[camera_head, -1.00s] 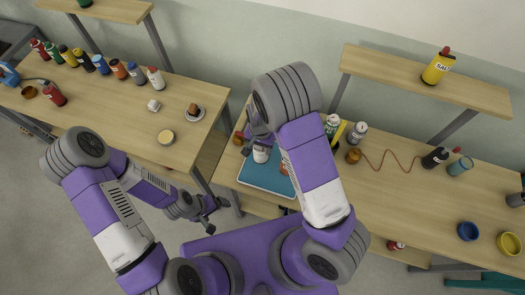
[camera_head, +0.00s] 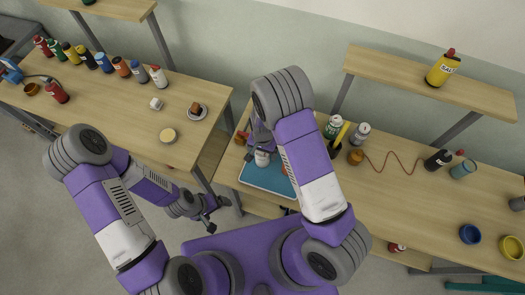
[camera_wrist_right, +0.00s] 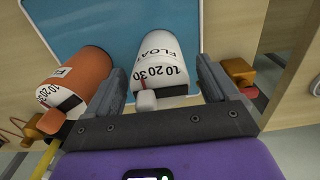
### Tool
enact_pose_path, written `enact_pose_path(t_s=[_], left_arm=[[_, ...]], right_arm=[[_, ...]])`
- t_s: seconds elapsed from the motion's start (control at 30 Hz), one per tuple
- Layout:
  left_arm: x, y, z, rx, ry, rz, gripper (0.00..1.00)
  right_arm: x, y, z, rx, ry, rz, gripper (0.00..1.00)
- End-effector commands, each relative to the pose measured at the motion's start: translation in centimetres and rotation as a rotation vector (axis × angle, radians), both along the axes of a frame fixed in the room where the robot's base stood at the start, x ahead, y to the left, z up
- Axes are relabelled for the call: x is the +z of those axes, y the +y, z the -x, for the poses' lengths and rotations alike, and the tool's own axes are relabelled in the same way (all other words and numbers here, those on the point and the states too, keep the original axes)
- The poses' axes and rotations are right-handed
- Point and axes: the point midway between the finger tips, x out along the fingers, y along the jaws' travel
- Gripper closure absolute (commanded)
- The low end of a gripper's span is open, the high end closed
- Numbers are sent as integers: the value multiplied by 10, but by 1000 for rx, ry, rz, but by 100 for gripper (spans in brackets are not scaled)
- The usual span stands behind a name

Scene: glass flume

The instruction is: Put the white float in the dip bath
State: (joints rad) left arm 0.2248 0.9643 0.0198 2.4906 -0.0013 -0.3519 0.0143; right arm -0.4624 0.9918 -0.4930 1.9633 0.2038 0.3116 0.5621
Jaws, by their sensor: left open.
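The white float (camera_wrist_right: 158,60), marked FLOAT and 10 20 30, lies between the two fingers of my right gripper (camera_wrist_right: 160,75) in the right wrist view. In the head view the white float (camera_head: 262,158) shows partly beside my right gripper (camera_head: 257,140), over the blue mat (camera_head: 262,180). An orange float (camera_wrist_right: 72,80) with similar marks lies left of the fingers in the wrist view. My left gripper (camera_head: 216,211) is open and empty, low beside the left table. I cannot tell which vessel is the dip bath.
A blue pot (camera_head: 469,234), a yellow pot (camera_head: 511,247) and a teal cup (camera_head: 463,168) stand on the right table. Several bottles (camera_head: 103,63) line the left table.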

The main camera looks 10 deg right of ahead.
Motion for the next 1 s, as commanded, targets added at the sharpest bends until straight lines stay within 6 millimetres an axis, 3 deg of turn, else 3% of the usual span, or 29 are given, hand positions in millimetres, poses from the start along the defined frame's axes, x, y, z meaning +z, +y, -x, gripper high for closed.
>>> enact_pose_path(t_s=[0.37,0.8,1.0], left_arm=[[5,0,0,0,0,0,5],[7,0,0,0,0,0,5],[9,0,0,0,0,0,5]], right_arm=[[7,0,0,0,-1,0,13],[95,1,-1,2,-5,-2,13],[119,0,0,1,-2,-1,13]])
